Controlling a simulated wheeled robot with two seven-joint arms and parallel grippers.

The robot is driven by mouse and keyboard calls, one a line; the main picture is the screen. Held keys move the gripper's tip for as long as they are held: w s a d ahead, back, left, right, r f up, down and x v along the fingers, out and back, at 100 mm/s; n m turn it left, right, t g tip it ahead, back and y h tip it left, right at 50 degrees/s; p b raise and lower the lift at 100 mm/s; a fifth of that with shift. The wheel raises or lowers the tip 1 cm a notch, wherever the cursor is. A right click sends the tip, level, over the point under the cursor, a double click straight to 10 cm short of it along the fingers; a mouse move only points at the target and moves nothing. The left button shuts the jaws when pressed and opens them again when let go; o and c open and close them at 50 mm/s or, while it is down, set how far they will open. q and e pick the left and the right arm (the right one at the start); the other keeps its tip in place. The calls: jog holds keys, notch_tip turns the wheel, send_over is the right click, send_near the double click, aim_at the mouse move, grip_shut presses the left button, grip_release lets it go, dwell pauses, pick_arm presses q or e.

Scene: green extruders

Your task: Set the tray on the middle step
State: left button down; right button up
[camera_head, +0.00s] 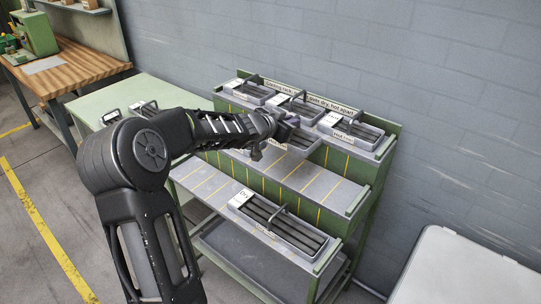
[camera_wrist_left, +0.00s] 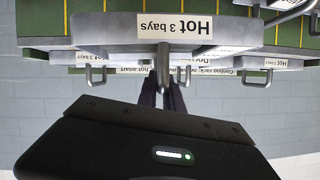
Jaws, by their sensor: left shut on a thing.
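My left gripper (camera_head: 276,126) is shut on the handle of a grey tray (camera_head: 300,144), in front of the upper part of the rack. In the left wrist view the fingers (camera_wrist_left: 164,92) meet the handle, and the tray (camera_wrist_left: 105,29) carries a label reading "Hot 3 bays". My arm hides much of this tray in the head view. The middle step (camera_head: 318,184) is a grey shelf with yellow bay lines, and its right part is bare. I cannot tell whether the tray touches it. My right gripper is not in view.
Several trays with handles stand on the top step, including one at the right (camera_head: 352,130). Another long tray (camera_head: 280,222) lies on the lower step. A green table (camera_head: 100,98) with trays stands left, and a pale surface (camera_head: 465,270) lies front right.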

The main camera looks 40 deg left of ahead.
pick_arm(q)
notch_tip(320, 180, down, 6)
jog(key=b, duration=0.4)
jog(key=shift+w+d+r, duration=0.1)
jog(key=shift+r, duration=0.05)
jog(key=shift+f, duration=0.3)
jog(key=shift+f+b, duration=0.9)
jog(key=shift+f, duration=0.9)
jog(key=shift+f, duration=0.15)
jog(key=c, duration=1.5)
grip_release()
